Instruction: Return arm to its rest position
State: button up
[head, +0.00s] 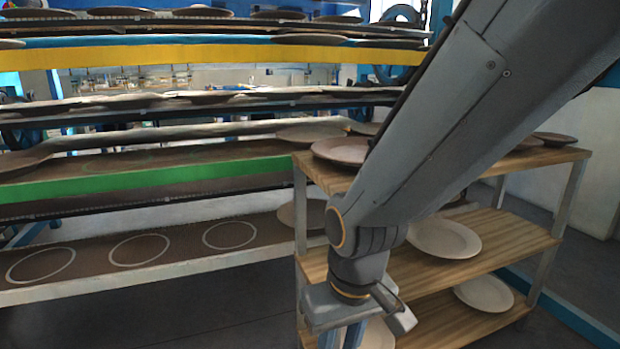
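My arm reaches down from the upper right, with its wrist in front of the wooden cart's left part. My gripper (343,335) hangs at the bottom edge of the picture, pointing down, and its fingertips are cut off. Two bluish finger parts show at the edge, but I cannot tell whether they are open or shut. A pale plate (372,335) is partly hidden behind the gripper. I see nothing clearly held.
A wooden shelf cart (500,245) carries plates on several levels, including a pale plate (445,238) and a lower plate (484,293). The dryer rack (150,178) fills the left; its lowest shelf (185,250) has white circles. The floor (190,320) at lower left is clear.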

jog(key=s+a+n+g, duration=0.1)
jog(key=s+a+n, duration=0.1)
jog(key=s+a, duration=0.4)
jog(key=d+r+m+p, duration=0.3)
jog(key=d+r+p, duration=0.7)
jog(key=r+p, duration=0.4)
jog(key=s+d+r+m+h+p, duration=0.1)
jog(key=d+r+m+p, duration=0.2)
jog(key=d+r+p, duration=0.8)
notch_tip(320, 180, up, 3)
jog(key=p, duration=0.4)
jog(key=shift+p, duration=0.4)
